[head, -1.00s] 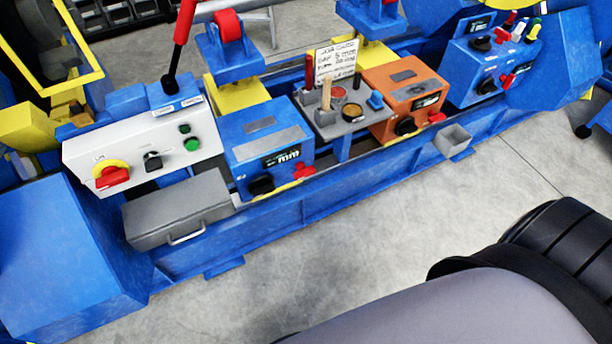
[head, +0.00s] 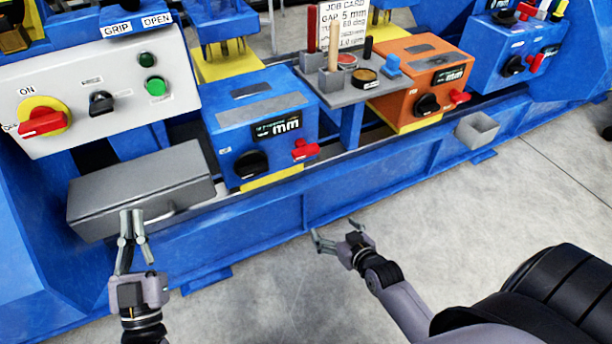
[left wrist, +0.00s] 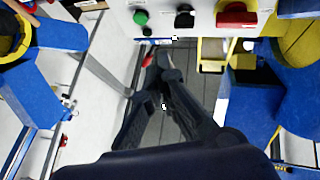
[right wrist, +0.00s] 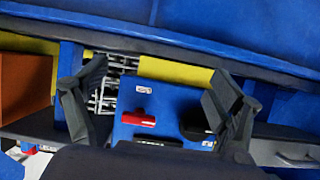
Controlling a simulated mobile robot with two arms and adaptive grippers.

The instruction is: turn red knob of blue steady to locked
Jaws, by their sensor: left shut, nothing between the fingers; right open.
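A blue steady (head: 262,125) with a display reading "mm" stands on the blue bed. Its front carries a red knob (head: 305,150) at the right and a black knob (head: 250,165) at the left. The red knob also shows in the right wrist view (right wrist: 138,118), between the finger lines. My right gripper (head: 335,231) is open and empty, in front of the bed, below and apart from the red knob. My left gripper (head: 132,213) is shut and empty, in front of the grey box. A second blue unit (head: 505,50) with a red knob (head: 537,63) stands at the far right.
An orange unit (head: 415,75) has its own red knob (head: 460,97). A tool tray (head: 345,97) stands between it and the blue steady. The floor in front is clear.

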